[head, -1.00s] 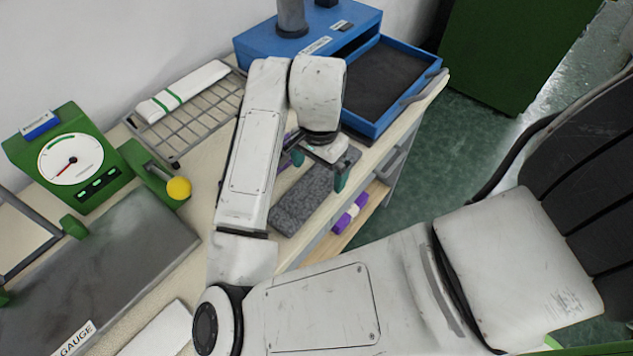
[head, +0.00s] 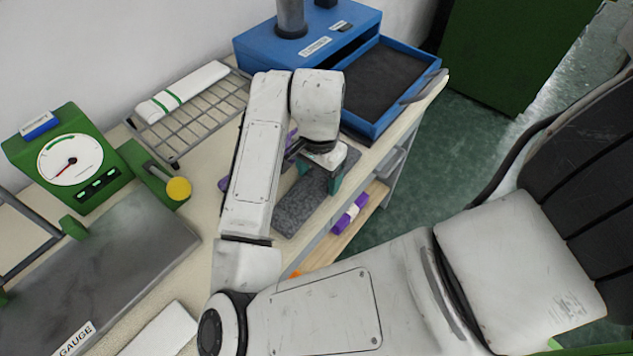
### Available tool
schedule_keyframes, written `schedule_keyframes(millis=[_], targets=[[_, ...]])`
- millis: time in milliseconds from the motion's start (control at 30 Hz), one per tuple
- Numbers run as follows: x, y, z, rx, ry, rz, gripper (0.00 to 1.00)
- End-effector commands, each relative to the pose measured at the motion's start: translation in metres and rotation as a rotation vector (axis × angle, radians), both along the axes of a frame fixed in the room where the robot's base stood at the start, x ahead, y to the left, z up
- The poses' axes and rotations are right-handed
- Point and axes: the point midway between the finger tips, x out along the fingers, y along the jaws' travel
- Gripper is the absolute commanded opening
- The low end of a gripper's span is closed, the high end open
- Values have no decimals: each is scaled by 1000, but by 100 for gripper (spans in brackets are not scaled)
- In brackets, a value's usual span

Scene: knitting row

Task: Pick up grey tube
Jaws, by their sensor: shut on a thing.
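The grey tube (head: 306,205) is a flat, speckled grey knitted piece lying lengthwise on the pale bench top. My gripper (head: 320,176), with teal fingers, is over the far part of the tube, pointing down. The fingers are shut on the tube, one at each side of it. My wrist hides part of the tube's far end. The tube looks to be still on or very close to the bench.
A purple item is partly hidden behind my forearm; another purple roll (head: 350,214) lies on the lower shelf. A wire rack (head: 205,122) holds a white, green-striped piece (head: 182,90). A blue tray (head: 378,128), green dial gauge (head: 72,160) and grey plate (head: 120,250) stand around.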

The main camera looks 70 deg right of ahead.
Motion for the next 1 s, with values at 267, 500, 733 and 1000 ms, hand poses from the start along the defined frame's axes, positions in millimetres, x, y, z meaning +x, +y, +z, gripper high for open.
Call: schedule_keyframes(millis=[267, 500, 733, 1000], targets=[[0, 0, 1, 0, 0, 0, 45], [1, 0, 16, -2, -3, -1, 45], [-16, 12, 56, -1, -6, -5, 45], [-68, 49, 106, 0, -5, -6, 45]])
